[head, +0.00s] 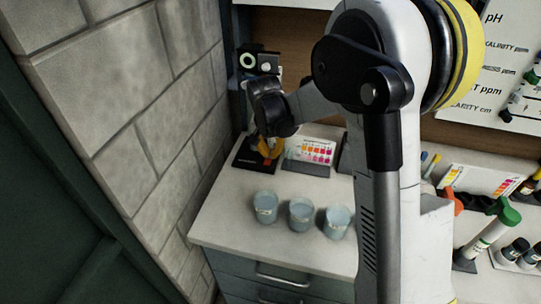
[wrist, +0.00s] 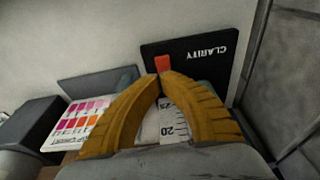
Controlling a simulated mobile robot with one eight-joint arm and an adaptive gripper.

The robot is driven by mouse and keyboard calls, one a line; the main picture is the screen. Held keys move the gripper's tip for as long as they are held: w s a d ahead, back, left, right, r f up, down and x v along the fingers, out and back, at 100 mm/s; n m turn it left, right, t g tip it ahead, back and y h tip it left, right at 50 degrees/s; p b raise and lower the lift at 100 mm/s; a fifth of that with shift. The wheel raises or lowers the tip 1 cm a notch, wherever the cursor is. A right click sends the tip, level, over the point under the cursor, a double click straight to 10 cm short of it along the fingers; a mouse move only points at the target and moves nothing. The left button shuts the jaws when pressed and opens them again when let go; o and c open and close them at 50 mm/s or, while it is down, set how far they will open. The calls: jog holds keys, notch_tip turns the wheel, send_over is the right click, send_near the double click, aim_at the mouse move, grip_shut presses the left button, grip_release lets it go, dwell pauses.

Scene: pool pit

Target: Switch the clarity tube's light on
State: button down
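The clarity stand's black panel (wrist: 205,62), lettered CLARITY, stands beyond my gripper in the wrist view. A red switch-like piece (wrist: 162,64) sits at its left edge, just past my fingertips. My gripper (wrist: 164,76) has its orange fingers curved in with the tips together; I cannot tell whether they touch the red piece. A white scale marked 20 and 25 (wrist: 170,122) shows in the gap between the fingers. In the head view, my gripper (head: 270,147) is over the black base (head: 247,163) near the wall. Most of the tube is hidden, and no light is discernible.
A colour chart (head: 311,151) stands right of the black base. Three cups (head: 301,214) stand on the counter (head: 222,212) in front. A block wall (head: 150,95) is close on the left. Bottles and a green-capped tube (head: 492,232) stand at the right.

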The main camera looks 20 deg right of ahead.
aim_at(268, 165)
jog(key=v, duration=1)
jog(key=shift+s+r, duration=0.1)
jog(key=s+r+n+t, duration=0.25)
jog(key=s+r, duration=0.35)
jog(key=s, duration=0.6)
jog(key=s+f+n+t+y, duration=0.1)
jog(key=s+n, duration=0.3)
jog(key=s, duration=0.8)
jog(key=shift+s+f+t, duration=0.2)
jog(key=shift+f+t, duration=0.45)
jog(key=shift+t, duration=0.2)
